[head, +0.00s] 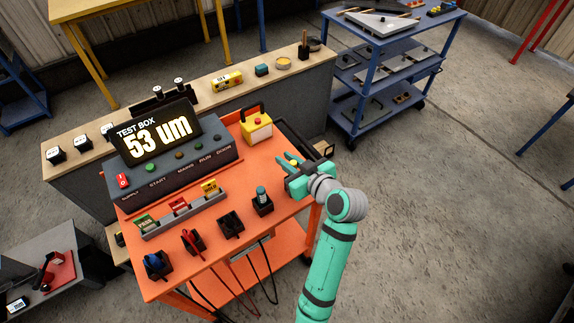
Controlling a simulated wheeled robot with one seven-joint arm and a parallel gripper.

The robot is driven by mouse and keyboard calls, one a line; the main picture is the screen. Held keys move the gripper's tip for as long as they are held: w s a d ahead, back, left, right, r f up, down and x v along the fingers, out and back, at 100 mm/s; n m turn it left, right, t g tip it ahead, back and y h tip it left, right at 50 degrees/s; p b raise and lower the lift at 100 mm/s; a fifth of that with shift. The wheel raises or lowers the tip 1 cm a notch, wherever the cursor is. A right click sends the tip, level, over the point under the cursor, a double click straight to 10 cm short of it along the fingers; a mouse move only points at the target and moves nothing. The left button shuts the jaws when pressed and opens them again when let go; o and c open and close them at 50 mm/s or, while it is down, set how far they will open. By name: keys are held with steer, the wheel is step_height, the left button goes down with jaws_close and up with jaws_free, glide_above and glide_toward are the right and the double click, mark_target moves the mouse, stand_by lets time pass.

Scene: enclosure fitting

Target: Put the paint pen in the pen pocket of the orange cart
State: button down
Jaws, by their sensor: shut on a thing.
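My gripper (288,161) is over the right rear part of the orange cart (210,268), beside the yellow box with a red button. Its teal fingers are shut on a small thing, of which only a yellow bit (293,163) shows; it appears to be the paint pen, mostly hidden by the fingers. Black holders stand along the cart's front. One holder (231,223) looks empty, though its inside is dark; I cannot tell for sure which is the pen pocket. The holder to its right (262,207) has a teal cylinder (261,192) upright in it.
A red-handled thing (194,238) and a blue thing (155,262) sit in the left holders. The test box (170,158), a tagged rack (182,213) and the yellow box (257,126) stand behind. A bench lies beyond, a blue cart (365,95) at the back right.

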steer(key=shift+f, duration=1.2)
steer(key=shift+f, duration=0.1)
steer(key=c, duration=1.7)
jaws_free()
